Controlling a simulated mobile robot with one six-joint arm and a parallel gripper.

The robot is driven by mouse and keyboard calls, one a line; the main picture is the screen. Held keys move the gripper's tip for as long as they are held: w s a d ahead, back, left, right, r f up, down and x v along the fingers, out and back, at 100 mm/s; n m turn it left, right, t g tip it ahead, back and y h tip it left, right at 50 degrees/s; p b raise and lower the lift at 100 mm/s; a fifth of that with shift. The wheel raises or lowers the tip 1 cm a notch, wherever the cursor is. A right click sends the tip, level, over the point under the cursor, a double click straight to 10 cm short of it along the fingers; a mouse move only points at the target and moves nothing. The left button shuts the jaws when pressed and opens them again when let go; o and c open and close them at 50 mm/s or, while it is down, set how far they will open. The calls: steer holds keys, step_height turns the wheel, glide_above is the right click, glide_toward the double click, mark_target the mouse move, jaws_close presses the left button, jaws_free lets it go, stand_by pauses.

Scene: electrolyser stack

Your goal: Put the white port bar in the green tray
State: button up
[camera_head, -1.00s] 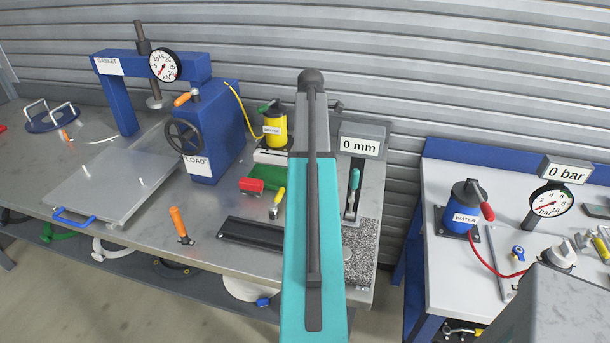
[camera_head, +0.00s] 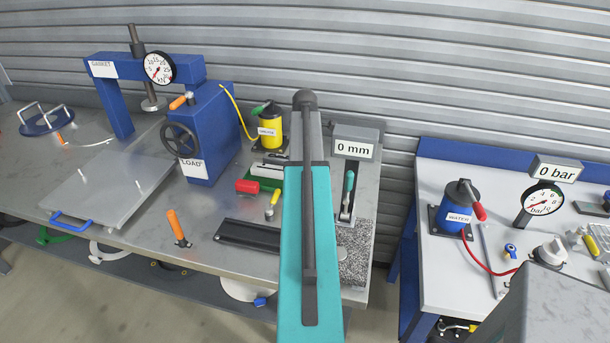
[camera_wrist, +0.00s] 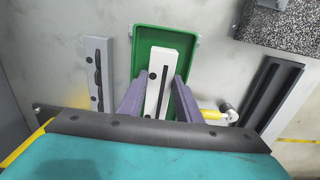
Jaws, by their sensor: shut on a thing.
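My gripper (camera_wrist: 160,98) has its two purple fingers shut on a white bar (camera_wrist: 158,72) with dark marks on its face. The bar lies over the inside of the green tray (camera_wrist: 137,58) in the wrist view; I cannot tell if it touches the tray floor. A second pale bar (camera_wrist: 97,75) with a dark slot lies beside the tray, to its left. In the head view the tray (camera_head: 266,183) shows partly, with the white bar (camera_head: 266,171) above it. My arm hides the tray's right side and my fingers there.
A red-ended tool (camera_head: 247,187) and a yellow-handled tool (camera_head: 272,205) are close to the tray. A black rail (camera_head: 250,235) lies in front. The blue press (camera_head: 207,135) stands to the left, and a yellow bottle (camera_head: 269,130) behind. A speckled block (camera_head: 356,250) is at the right.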

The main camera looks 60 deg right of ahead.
steer(key=shift+f+p, duration=0.35)
steer(key=shift+f, duration=1)
steer(key=shift+f, duration=0.15)
steer(key=o, duration=1.2)
steer(key=shift+r, duration=0.2)
step_height(320, 180, up, 12)
steer(key=b, duration=0.3)
steer(key=shift+a, duration=0.1)
